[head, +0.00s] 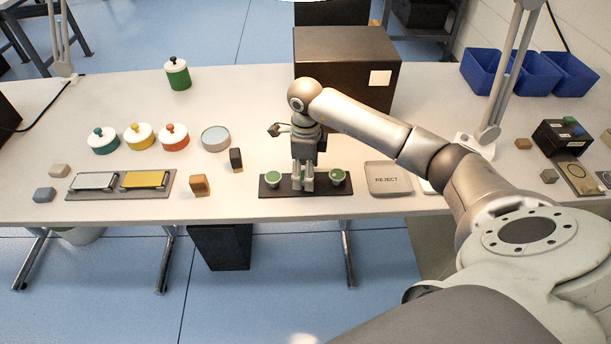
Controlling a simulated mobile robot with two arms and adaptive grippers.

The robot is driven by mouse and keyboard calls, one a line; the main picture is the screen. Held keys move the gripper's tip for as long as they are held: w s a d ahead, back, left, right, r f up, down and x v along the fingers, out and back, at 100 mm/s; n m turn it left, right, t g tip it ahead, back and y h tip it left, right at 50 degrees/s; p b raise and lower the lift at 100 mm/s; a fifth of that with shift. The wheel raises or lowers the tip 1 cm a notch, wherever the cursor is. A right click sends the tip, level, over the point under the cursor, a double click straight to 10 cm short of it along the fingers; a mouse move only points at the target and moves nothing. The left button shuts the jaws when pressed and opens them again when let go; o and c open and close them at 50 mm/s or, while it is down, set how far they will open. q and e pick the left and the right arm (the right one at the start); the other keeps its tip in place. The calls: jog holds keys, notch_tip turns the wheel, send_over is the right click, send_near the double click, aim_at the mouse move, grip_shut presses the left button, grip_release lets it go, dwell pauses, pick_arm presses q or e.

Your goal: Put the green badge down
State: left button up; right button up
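A dark plate (316,192) lies near the table's front edge. Two round green pieces with pale rims stand on it, one at the left (273,177) and one at the right (337,176); I cannot tell which is the green badge. My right gripper (303,187) points straight down over the plate's middle, between the two green pieces. Its fingers are close together and reach down to about the plate. They hide the plate's middle, and I cannot make out anything between them. My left gripper is not in view.
A grey tray marked REJECT (388,180) lies right of the plate. Left are a dark upright block (236,160), an orange-brown block (199,186) and a base with silver and yellow plates (122,185). A large dark box (345,62) stands behind my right arm.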

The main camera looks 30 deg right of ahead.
jog(key=shift+c, duration=0.5)
jog(key=c, duration=0.8)
jog(key=shift+r, duration=0.1)
jog(key=shift+r+p, duration=0.15)
jog(key=shift+p, duration=0.15)
jog(key=shift+w+r, duration=0.1)
jog(key=shift+r, duration=0.2)
jog(key=s+a+r, duration=0.3)
jog(key=r, duration=0.1)
jog(key=s+a+r+b, duration=0.1)
jog(key=s+a+r, duration=0.2)
jog(key=a+r, duration=0.1)
jog(key=s+a+r+b, duration=0.1)
jog(key=s+a+r, duration=0.2)
jog(key=r, duration=0.1)
jog(key=shift+s+a+r, duration=0.15)
jog(key=shift+a+r, duration=0.05)
jog(key=shift+a, duration=0.15)
